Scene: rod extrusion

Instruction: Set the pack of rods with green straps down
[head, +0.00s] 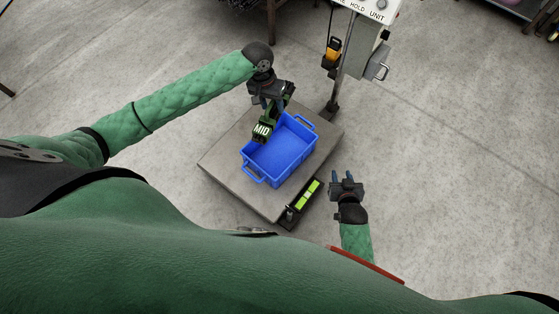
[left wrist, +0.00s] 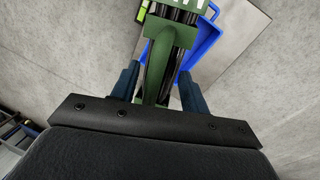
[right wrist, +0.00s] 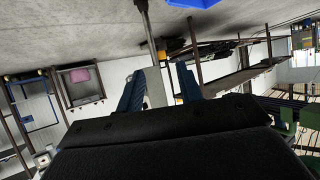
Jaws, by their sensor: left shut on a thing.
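The pack of rods with green straps (head: 263,130), marked M10, hangs from my left gripper (head: 270,102) over the left part of a blue crate (head: 290,158). In the left wrist view the green strap and handle (left wrist: 160,60) run between the fingers of my left gripper (left wrist: 158,88), with dark rods at the top of the picture. The gripper is shut on the pack. How high the pack is above the crate floor I cannot tell. My right gripper (head: 342,176) is empty, right of the crate; its fingers stand apart in the right wrist view (right wrist: 160,85).
The blue crate stands on a grey scale platform (head: 225,163). A box with green displays (head: 308,194) sits at its near edge. A post with a control unit (head: 362,12) and an orange device (head: 333,53) stands behind. The floor to the right is clear.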

